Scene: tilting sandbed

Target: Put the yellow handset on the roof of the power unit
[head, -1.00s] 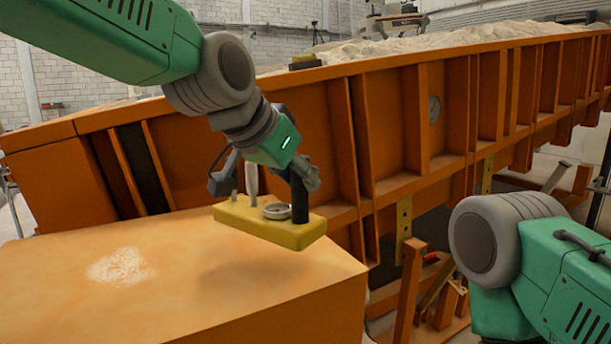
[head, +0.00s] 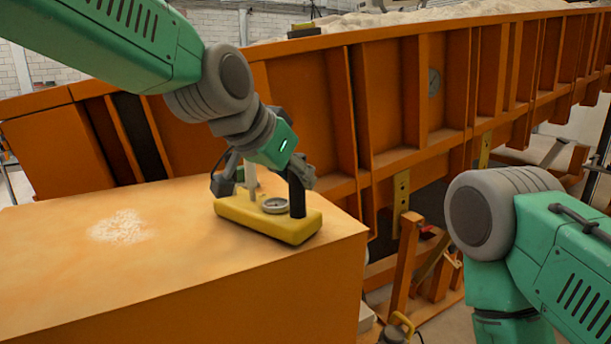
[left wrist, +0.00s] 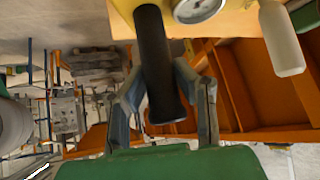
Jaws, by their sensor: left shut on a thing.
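The yellow handset (head: 262,226) is a flat yellow block with a round dial, a black post and a pale post on top. It is level at the right end of the power unit's orange roof (head: 180,262), very low over it or resting on it; I cannot tell which. My left gripper (head: 270,178) is above the handset and shut on its black post. The left wrist view shows the black post (left wrist: 157,70) between the fingers, with the dial (left wrist: 197,8) and pale post (left wrist: 281,40) beside it. My right gripper is out of the picture; only part of that arm shows.
The orange ribbed sandbed wall (head: 310,100) stands close behind the power unit. A pale sandy patch (head: 122,227) lies on the roof left of the handset. The rest of the roof is clear.

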